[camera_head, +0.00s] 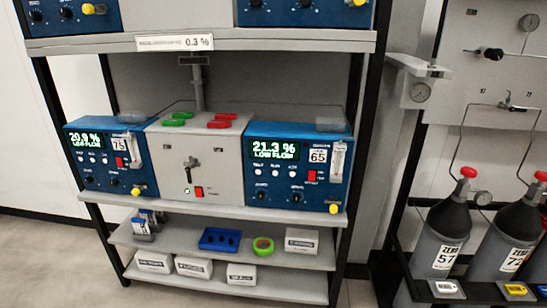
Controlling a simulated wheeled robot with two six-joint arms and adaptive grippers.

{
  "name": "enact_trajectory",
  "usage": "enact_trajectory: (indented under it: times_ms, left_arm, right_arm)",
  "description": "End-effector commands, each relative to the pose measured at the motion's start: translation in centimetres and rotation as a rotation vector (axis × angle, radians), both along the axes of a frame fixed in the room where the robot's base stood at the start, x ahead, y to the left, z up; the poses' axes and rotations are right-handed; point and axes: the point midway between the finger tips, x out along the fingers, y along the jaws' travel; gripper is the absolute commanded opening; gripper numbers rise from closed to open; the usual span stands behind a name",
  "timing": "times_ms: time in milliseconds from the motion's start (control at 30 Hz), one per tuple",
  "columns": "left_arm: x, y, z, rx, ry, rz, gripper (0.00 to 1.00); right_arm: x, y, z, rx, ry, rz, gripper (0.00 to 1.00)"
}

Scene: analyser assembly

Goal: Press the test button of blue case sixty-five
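Blue case sixty-five (275,184) stands at the right of the middle shelf, with a "65" label (318,156) on its front. Its display (274,149) reads 21.3 % LOW FLOW in green. Below the display is a row of small white buttons (275,172); their captions are too small to read surely. A red switch (311,176), dark knobs (261,195), a clear flow tube (338,160) and a yellow knob (334,208) are also on its front. Nothing covers the front. Neither of my grippers is in view.
A grey panel unit (215,145) separates it from blue case seventy-five (124,178), reading 20.9 %. The upper shelf (270,45) overhangs, with a 0.3 % sign. Boxes, a blue tray (204,238) and green tape (263,246) lie below. Gas cylinders (440,240) stand right.

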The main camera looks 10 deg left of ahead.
Motion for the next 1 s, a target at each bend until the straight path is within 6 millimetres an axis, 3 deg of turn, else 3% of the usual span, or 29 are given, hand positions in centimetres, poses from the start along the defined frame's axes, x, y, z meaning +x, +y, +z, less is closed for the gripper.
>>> enact_trajectory:
  times_ms: [67,333,1000]
  left_arm:
    - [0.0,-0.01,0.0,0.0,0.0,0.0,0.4]
    - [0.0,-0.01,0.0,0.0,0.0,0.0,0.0]
    - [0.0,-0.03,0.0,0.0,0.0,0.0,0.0]
  right_arm:
    - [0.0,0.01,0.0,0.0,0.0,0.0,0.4]
    - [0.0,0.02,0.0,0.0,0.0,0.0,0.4]
    - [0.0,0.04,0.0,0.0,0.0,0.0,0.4]
